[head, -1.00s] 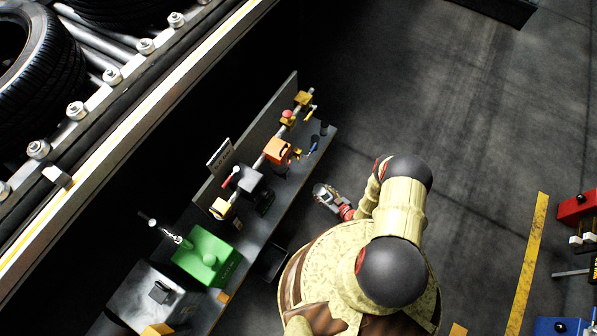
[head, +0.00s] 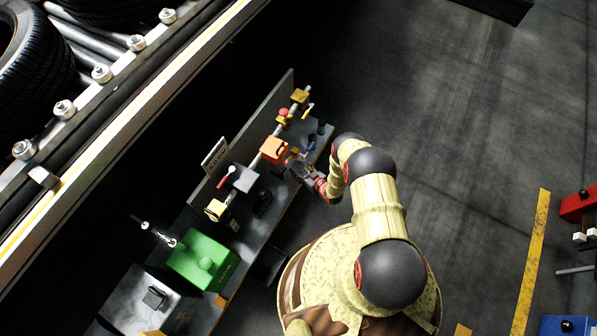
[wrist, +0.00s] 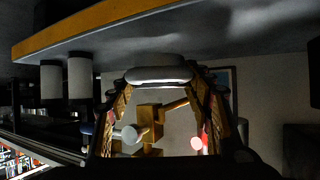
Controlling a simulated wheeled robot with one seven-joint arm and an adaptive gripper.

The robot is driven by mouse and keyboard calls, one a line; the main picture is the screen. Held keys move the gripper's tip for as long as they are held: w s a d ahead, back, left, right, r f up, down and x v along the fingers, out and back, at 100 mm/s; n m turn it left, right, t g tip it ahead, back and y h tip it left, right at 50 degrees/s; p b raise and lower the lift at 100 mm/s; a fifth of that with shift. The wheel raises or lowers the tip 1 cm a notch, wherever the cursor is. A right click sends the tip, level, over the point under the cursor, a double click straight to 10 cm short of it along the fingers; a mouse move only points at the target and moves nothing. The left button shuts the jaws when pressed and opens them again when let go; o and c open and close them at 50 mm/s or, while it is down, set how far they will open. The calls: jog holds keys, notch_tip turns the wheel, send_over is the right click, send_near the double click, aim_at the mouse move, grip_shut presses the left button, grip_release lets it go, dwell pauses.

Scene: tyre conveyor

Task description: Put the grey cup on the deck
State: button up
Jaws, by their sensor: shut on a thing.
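My gripper (head: 294,163) is at the right edge of the dark grey deck (head: 254,239), close to the orange valve block. In the wrist view my gripper (wrist: 160,84) is shut on a pale grey rounded thing, taken to be the grey cup (wrist: 158,75), held across its fingertips. In the head view the cup is too small and too covered by my gripper to make out. I cannot tell whether it touches the deck.
On the deck stand the orange valve block (head: 273,149), a grey box with a red lever (head: 242,178), a green box (head: 202,261) and a small dark cylinder (head: 321,128). A tyre conveyor (head: 130,100) runs at upper left. Open floor (head: 430,120) lies to the right.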

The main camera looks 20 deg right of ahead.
aim_at(298, 170)
jog(key=shift+w+a, duration=0.15)
jog(key=shift+w, duration=0.2)
jog(key=shift+w+a, duration=0.2)
jog(key=shift+w, duration=0.25)
notch_tip(298, 170, down, 4)
jog(key=b, duration=0.2)
jog(key=shift+s+r+b, duration=0.1)
jog(key=shift+r+b, duration=0.1)
jog(key=shift+b, duration=0.1)
jog(key=shift+r, duration=0.1)
jog(key=o, duration=1)
jog(key=shift+c, duration=0.2)
